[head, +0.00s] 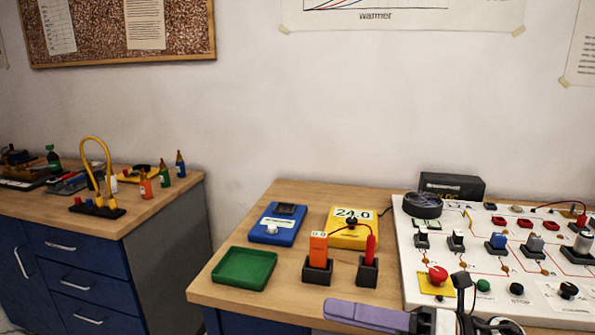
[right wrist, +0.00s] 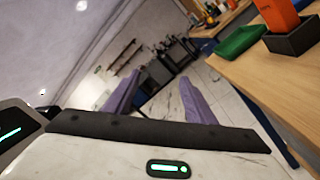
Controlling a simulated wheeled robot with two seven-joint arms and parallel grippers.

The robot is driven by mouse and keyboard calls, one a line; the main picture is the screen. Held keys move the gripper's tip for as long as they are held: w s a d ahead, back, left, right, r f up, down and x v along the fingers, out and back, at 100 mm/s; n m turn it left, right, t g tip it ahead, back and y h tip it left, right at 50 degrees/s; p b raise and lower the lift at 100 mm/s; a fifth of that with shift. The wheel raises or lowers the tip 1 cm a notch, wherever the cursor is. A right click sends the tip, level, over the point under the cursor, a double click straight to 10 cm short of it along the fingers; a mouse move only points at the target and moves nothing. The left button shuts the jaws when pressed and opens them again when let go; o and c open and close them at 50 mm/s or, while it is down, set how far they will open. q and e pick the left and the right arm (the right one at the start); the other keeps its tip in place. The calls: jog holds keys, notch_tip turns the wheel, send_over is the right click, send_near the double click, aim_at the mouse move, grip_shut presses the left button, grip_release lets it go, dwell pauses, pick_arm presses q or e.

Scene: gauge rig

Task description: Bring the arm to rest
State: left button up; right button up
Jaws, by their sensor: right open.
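My right gripper (head: 362,314) is at the bottom of the head view, in front of the near edge of the wooden table (head: 215,290). One purple finger shows there, pointing left. In the right wrist view the two purple fingers of this gripper (right wrist: 159,80) stand apart with nothing between them, and the floor shows beyond. An orange block (head: 318,247) stands in a black holder (head: 317,272). A red probe (head: 370,250) stands upright in a second black holder (head: 368,275). My left gripper is not in view.
A green tray (head: 245,283), a blue device (head: 277,238) and a yellow meter (head: 347,237) reading 24.0 are on the table. A white panel (head: 408,262) with switches and a red button (head: 437,272) fills the right. A blue cabinet (head: 80,270) stands left, with a gap between.

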jog(key=s+d+f+m+t+h, duration=0.15)
jog(key=f+m+t+h, duration=0.25)
jog(key=f+m, duration=0.45)
jog(key=d+f+m+t+h, duration=0.3)
jog(key=f+m+t+h, duration=0.15)
jog(key=m, duration=0.65)
jog(key=s+d+f+m+t+h, duration=0.1)
jog(key=d+f+m+t+h, duration=0.25)
jog(key=f+m, duration=0.5)
jog(key=s+d+f+m+g+h, duration=0.1)
jog(key=s+f+m+g+h, duration=0.3)
jog(key=s+f, duration=1.1)
jog(key=s+m+g, duration=0.2)
jog(key=m+g, duration=0.1)
jog(key=m, duration=0.3)
jog(key=shift+s+m+g, duration=0.15)
jog(key=shift+m+g, duration=0.15)
jog(key=shift+m, duration=0.1)
